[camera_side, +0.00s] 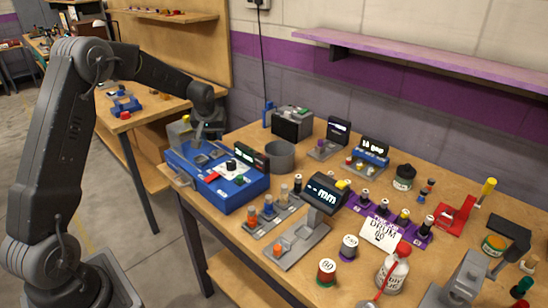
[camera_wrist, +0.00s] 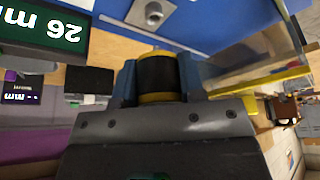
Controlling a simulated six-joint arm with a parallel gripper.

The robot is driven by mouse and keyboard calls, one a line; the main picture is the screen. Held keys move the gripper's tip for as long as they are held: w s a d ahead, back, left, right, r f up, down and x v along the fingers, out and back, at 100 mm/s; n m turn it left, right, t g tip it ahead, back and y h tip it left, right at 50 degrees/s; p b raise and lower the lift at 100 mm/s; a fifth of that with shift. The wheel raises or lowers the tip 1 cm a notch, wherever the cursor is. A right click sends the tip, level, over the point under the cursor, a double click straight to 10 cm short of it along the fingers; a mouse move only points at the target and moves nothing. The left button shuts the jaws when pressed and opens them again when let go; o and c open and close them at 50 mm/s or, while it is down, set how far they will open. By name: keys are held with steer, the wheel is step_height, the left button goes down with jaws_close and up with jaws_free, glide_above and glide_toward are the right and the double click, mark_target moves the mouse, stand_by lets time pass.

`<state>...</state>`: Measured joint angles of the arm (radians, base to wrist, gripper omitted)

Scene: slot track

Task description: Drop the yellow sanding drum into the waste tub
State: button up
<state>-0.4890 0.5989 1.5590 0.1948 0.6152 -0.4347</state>
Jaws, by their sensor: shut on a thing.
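My gripper (camera_side: 203,143) is low over the blue machine (camera_side: 238,193) at the left of the bench in the side view. In the wrist view, my gripper (camera_wrist: 160,80) is shut on the yellow sanding drum (camera_wrist: 159,76), a black-banded cylinder with yellow ends, held between the two fingers. In the side view the drum is too small or hidden to make out. A grey round open tub (camera_side: 280,160), which looks like the waste tub, stands just right of the blue machine, apart from my gripper. Its inside is mostly hidden.
A small display (camera_side: 252,160) stands between the machine and the tub; it reads "26 m…" in the wrist view (camera_wrist: 45,32). A black display (camera_side: 325,192) and a rack of small drums (camera_side: 270,212) stand in front.

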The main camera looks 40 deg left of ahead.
stand_by(0.5)
steer(key=w+d+r+m+t+h, duration=0.1)
steer(key=w+d+r+m+h, duration=0.3)
steer(key=w+d+m, duration=0.9)
steer(key=w+d+f+n, duration=0.2)
steer(key=w+f+n, duration=0.1)
steer(key=f+n, duration=0.1)
steer(key=shift+w+d+f+y, duration=0.2)
steer(key=shift+d+f+y, duration=0.1)
steer(key=shift+d+y, duration=0.1)
steer(key=o, duration=1.1)
steer(key=v, duration=1.3)
steer(key=shift+s+r, duration=0.3)
steer(key=shift+r, duration=0.05)
